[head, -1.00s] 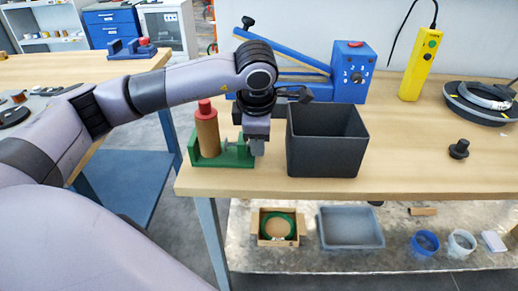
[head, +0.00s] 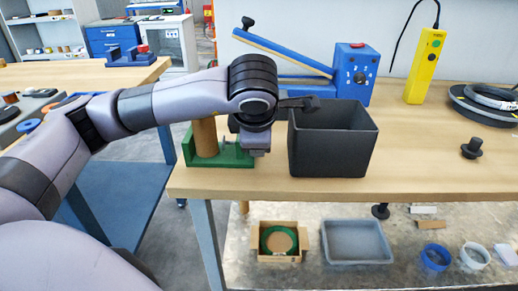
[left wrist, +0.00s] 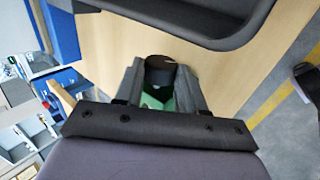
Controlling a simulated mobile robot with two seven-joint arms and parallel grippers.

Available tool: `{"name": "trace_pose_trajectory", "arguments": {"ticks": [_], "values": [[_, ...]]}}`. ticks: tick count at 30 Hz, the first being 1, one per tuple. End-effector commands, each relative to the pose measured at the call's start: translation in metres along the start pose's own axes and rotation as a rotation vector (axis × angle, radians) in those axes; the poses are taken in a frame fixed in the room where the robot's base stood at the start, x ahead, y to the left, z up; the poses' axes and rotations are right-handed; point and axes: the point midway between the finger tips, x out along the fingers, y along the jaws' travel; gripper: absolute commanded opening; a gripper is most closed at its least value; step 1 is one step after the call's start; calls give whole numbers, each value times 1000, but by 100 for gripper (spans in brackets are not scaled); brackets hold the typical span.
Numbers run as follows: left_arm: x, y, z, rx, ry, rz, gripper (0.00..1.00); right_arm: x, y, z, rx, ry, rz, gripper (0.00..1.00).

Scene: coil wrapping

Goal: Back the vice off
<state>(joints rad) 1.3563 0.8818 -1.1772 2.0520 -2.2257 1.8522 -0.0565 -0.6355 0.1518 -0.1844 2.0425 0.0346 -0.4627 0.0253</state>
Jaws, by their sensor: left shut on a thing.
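The green vice (head: 222,160) sits near the front left edge of the workbench. An upright brown cylinder (head: 205,138) stands in it, and its top is hidden behind my left arm. My left gripper (head: 257,150) points down at the right end of the vice, between it and the dark bin. In the left wrist view, my left gripper (left wrist: 160,80) is shut on a dark rounded knob (left wrist: 160,68), with a bit of the green vice (left wrist: 152,101) showing between the fingers. The screw is mostly hidden. My right gripper is in neither view.
A dark open bin (head: 330,150) stands close to the right of my left gripper. Behind it is a blue lever machine (head: 353,75). A yellow control box (head: 424,65), black coils (head: 485,103) and a black knob (head: 474,148) are farther right. The bench front between is clear.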

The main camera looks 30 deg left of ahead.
Motion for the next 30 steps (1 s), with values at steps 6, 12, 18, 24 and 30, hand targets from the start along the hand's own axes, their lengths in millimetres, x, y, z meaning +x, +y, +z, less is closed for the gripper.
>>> {"name": "trace_pose_trajectory", "arguments": {"ticks": [6,12,18,24,30], "values": [[1,0,-2,-1,8,-3,53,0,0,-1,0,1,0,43],[0,0,-1,0,5,-6,53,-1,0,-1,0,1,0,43],[-5,8,-1,-3,6,-142,53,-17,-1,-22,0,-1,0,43],[-2,10,0,0,4,-299,53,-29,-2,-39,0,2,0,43],[2,8,0,1,1,-327,53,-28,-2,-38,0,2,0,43]]}}
